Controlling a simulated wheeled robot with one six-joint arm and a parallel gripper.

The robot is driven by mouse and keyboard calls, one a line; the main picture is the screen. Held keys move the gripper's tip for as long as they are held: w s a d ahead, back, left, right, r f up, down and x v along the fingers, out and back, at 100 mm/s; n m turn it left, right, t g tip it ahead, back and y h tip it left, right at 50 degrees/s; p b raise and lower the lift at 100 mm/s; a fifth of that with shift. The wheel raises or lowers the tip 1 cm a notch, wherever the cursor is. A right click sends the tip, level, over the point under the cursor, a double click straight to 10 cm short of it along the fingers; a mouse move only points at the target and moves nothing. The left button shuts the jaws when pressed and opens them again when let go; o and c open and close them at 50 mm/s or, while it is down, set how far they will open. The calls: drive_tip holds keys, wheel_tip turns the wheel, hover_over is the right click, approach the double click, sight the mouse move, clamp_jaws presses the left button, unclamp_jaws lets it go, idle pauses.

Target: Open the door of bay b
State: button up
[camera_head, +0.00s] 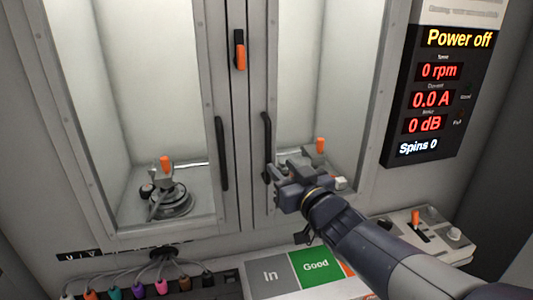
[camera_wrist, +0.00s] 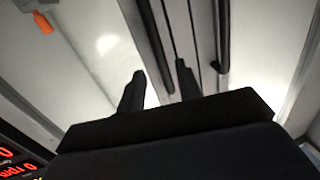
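A grey cabinet has two tall glazed doors side by side, the left door (camera_head: 230,90) and the right door (camera_head: 260,85), both shut. No readable label tells which is bay b. Each has a black vertical bar handle: the left handle (camera_head: 222,155) and the right handle (camera_head: 266,135). My gripper (camera_head: 272,175) is at the lower part of the right handle. In the wrist view my gripper (camera_wrist: 160,66) has its two fingers apart, with the right handle (camera_wrist: 152,35) showing between them; contact cannot be told. The left handle (camera_wrist: 223,35) is clear of the fingers.
An orange-and-black latch (camera_head: 239,50) sits between the doors, high up. A display panel (camera_head: 436,85) reading "Power off" is at the right. Below are coloured plugs (camera_head: 137,290), a tray marked "In" and "Good" (camera_head: 300,270) and a switch box (camera_head: 425,235).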

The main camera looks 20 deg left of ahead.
sight(270, 155)
drive_tip(key=p+x, duration=0.1)
drive_tip(key=x, duration=0.7)
drive_tip(key=shift+w+a, duration=0.1)
clamp_jaws()
idle(0.5)
